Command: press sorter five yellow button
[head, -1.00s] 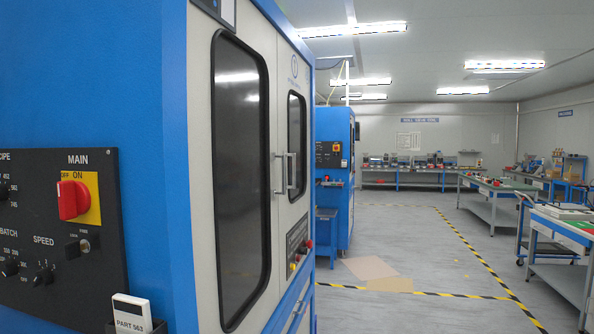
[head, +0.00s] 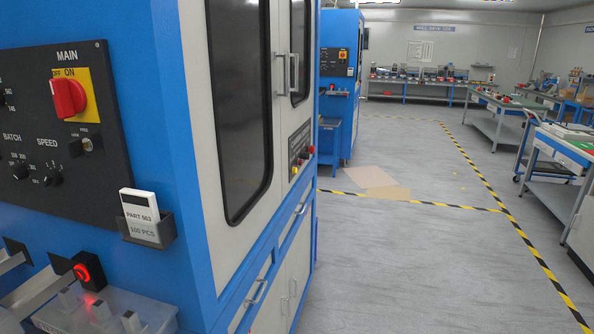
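A large blue and cream machine (head: 228,230) fills the left half of the head view. Its front carries a small dark control panel (head: 300,143) below the windows, seen at a steep angle. A small yellow button (head: 294,171) sits low on this panel, with red buttons (head: 311,150) above and to the right of it. No number that marks this machine as sorter five can be read. A second blue machine (head: 357,90) stands farther back with its own small panel. Neither of my grippers is in view.
The machine's near side has a black panel with a red MAIN switch (head: 69,97), a card holder (head: 148,228) and a glowing red button (head: 83,272). Workbenches (head: 497,120) stand at right. Grey floor (head: 400,260) is open between, with yellow-black tape.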

